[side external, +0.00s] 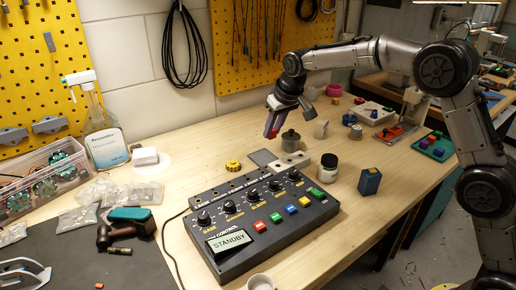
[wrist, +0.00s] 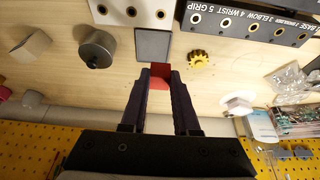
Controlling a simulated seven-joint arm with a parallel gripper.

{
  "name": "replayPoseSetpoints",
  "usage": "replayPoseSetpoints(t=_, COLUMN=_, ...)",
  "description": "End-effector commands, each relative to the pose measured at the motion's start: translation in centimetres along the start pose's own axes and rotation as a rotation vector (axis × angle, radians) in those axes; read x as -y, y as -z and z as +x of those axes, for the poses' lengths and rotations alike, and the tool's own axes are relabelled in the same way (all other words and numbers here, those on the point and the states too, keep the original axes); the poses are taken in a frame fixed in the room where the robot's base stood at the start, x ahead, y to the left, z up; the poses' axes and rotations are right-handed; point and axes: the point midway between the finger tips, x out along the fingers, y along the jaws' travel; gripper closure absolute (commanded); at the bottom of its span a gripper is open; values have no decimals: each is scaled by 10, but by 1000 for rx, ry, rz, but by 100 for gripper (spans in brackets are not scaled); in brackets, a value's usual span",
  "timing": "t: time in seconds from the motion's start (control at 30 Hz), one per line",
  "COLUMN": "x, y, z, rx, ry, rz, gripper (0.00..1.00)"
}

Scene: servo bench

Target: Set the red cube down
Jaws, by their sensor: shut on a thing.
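The red cube (wrist: 160,77) is between the fingertips of my gripper (wrist: 160,84) in the wrist view. My gripper (side external: 271,131) is shut on it and, in the side view, holds it above the wooden bench. Only a small part of the red cube (side external: 271,134) shows there, beside the purple fingers. The dark grey square pad (wrist: 153,43) lies just beyond the cube in the wrist view. The pad also shows in the side view (side external: 262,157), below and left of the fingers.
A grey lidded pot (side external: 290,141) stands close to the right of my gripper. A yellow gear (side external: 233,166) lies left of the pad. A control box (side external: 262,219) reading STANDBY and a white block with holes (side external: 291,160) lie in front. Bare wood (side external: 205,155) is at left.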

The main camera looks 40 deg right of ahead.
Motion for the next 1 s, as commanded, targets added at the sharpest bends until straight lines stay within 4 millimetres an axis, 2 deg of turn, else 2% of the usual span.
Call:
replayPoseSetpoints(t=0.1, x=1, y=15, z=21, rx=2, ry=0, rz=0, gripper=100)
replayPoseSetpoints(t=0.2, x=2, y=21, z=44, rx=4, ry=0, rz=1, gripper=100)
replayPoseSetpoints(t=0.33, x=3, y=29, z=67, rx=1, ry=0, rz=1, gripper=100)
replayPoseSetpoints(t=0.67, x=4, y=36, z=90, rx=0, ry=0, rz=1, gripper=100)
replayPoseSetpoints(t=0.83, x=4, y=26, z=111, rx=2, ry=-1, rz=1, gripper=100)
replayPoseSetpoints(t=1.0, x=4, y=24, z=115, rx=-1, ry=-1, rz=1, gripper=100)
